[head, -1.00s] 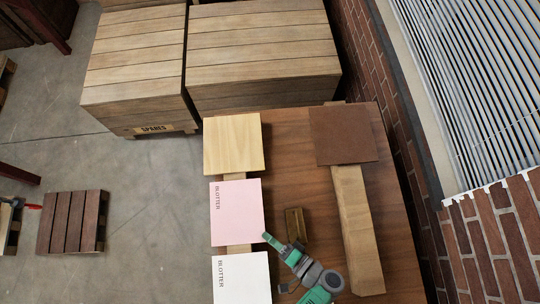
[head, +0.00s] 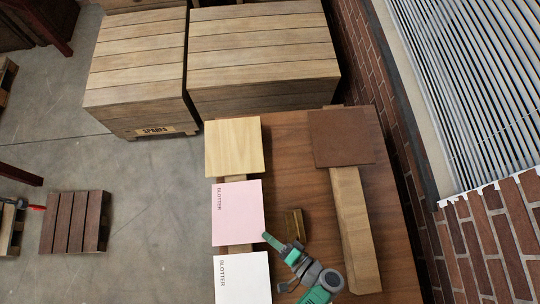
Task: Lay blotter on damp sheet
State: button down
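A pink square marked BLOTTER (head: 238,212) lies on the left side of the wooden table. A white square marked BLOTTER (head: 243,281) lies nearer, cut off by the lower picture edge. A pale yellow wood-grained square (head: 233,147) lies beyond the pink one. A dark brown square (head: 341,137) lies on a wooden beam at the right. I cannot tell which surface, if any, is the damp sheet. My gripper (head: 273,242) is at the end of my green and grey arm, by the pink blotter's lower right corner. Its fingers are too small to read, and contact is unclear.
The wooden beam (head: 352,236) runs along the table's (head: 395,225) right side. A small brass-brown block (head: 294,223) shows just beyond my gripper. Crates (head: 263,55), one labelled SPARES (head: 140,85), stand behind. A brick wall (head: 470,250) bounds the right. A pallet (head: 75,222) lies on the floor.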

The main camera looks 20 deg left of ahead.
jog(key=r+p+v, duration=0.2)
jog(key=p+v, duration=0.3)
jog(key=v, duration=0.9)
jog(key=shift+p, duration=0.35)
jog(key=shift+w, duration=0.1)
